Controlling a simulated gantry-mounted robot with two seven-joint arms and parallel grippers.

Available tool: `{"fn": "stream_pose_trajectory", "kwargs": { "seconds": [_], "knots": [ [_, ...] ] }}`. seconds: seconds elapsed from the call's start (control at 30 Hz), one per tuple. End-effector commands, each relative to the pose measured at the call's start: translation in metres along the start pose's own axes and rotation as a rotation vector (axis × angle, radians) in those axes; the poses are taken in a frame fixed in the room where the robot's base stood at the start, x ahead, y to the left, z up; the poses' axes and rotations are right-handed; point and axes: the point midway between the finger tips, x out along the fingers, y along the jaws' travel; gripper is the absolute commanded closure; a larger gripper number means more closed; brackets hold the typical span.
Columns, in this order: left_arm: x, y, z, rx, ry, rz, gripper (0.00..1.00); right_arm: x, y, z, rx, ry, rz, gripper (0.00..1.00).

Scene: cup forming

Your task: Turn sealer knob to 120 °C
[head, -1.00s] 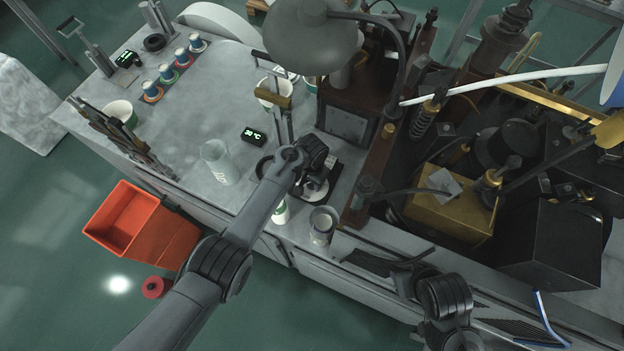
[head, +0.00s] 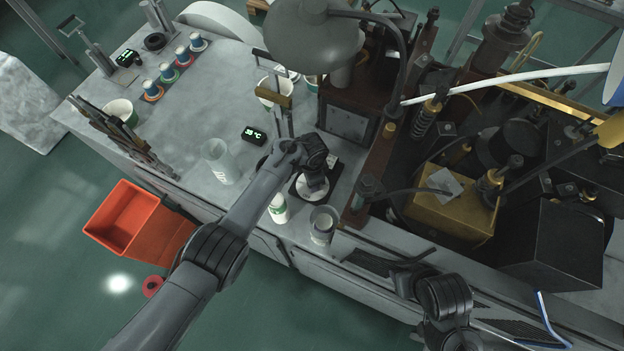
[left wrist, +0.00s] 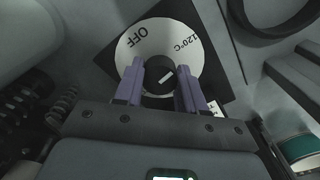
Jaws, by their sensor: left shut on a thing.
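The sealer knob (left wrist: 160,76) is black with a white pointer line and sits in the middle of a white dial (left wrist: 134,42). The dial carries the marks OFF and 120 °C; the pointer line slants up toward the right, between these marks. The purple fingers of my left gripper (left wrist: 161,86) stand on both sides of the knob and are shut on it. In the head view my left gripper (head: 316,180) reaches down over the white dial (head: 309,193) on its black plate. My right gripper (head: 408,277) is low in the head view; its fingers cannot be made out.
A small display (head: 254,136) with green digits stands left of the dial. A clear beaker (head: 220,163), a white-green cup (head: 278,208) and a metal cup (head: 322,226) are close by. The lamp (head: 313,35) hangs above.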

Motion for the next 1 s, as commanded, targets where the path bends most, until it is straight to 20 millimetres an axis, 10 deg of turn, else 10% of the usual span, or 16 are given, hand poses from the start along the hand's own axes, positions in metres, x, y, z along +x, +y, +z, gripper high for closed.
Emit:
{"fn": "stream_pose_trajectory", "kwargs": {
  "seconds": [0.43, 0.47, 0.6, 1.0],
  "knots": [
    [0.0003, -0.0002, 0.0, 0.008, 0.001, 0.0, 0.91, 0.0003, 0.0019, 0.0006, -0.008, -0.001, 0.006, 0.57],
    [0.0003, -0.0001, 0.0, 0.008, 0.001, 0.0, 0.57, 0.0003, 0.0019, 0.0006, -0.008, -0.001, 0.006, 0.57],
    [0.0003, -0.0001, 0.0, 0.008, 0.001, 0.0, 0.36, 0.0003, 0.0018, 0.0006, -0.007, -0.001, 0.006, 0.57],
    [-0.0055, 0.0, -0.0002, 0.007, 0.001, 0.0, 0.35, -0.0025, -0.0001, -0.0008, 0.001, 0.0, 0.0, 0.57]
  ]
}}
